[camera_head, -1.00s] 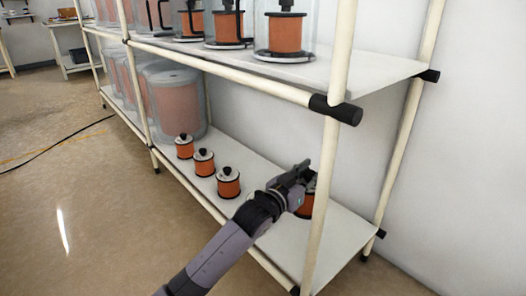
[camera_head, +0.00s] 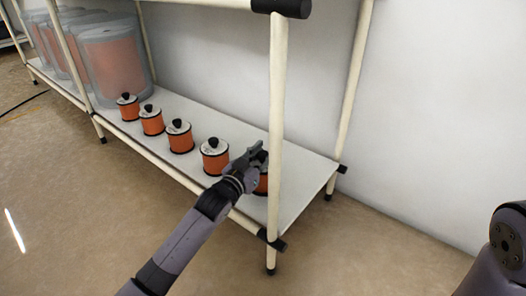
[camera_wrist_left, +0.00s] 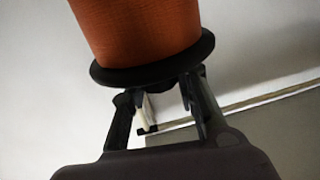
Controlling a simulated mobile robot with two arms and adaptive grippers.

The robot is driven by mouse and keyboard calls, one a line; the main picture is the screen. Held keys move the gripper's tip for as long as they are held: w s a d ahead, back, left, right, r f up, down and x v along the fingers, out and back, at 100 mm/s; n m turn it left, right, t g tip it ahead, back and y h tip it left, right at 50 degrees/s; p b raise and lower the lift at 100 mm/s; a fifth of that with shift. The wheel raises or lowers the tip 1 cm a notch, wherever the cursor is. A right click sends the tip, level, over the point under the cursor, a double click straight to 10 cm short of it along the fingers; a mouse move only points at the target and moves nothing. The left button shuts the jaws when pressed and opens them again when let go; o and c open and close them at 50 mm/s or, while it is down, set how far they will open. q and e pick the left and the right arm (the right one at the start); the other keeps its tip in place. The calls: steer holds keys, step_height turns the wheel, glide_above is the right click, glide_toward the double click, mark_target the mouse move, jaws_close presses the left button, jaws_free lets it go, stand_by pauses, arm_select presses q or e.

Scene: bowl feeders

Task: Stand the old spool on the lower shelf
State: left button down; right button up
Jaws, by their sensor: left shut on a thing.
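The spool in hand (camera_head: 263,186) is orange with dark flanges. In the head view it is at the near right end of the lower shelf (camera_head: 300,190), partly hidden by my gripper and the front post. My left gripper (camera_head: 254,160) is at its top end and shut on it. In the left wrist view the orange winding (camera_wrist_left: 140,28) and black flange fill the top, with the gripper fingers (camera_wrist_left: 160,100) at the flange. The gripped part is mostly hidden. I cannot tell whether the spool's base touches the shelf. My right gripper is out of view.
Several similar spools (camera_head: 180,137) with black knobs stand in a row on the lower shelf, left of the held one. Large clear containers (camera_head: 115,58) stand farther left. A cream post (camera_head: 277,120) rises in front of the held spool. The shelf's right end is bare.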

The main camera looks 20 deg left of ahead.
mark_target(261, 190)
arm_select(q)
steer(key=shift+f+b, duration=1.55)
steer(key=shift+f, duration=0.4)
steer(key=shift+r, duration=0.15)
steer(key=c, duration=1.2)
jaws_free()
steer(key=shift+f, duration=0.25)
steer(key=shift+c, duration=0.2)
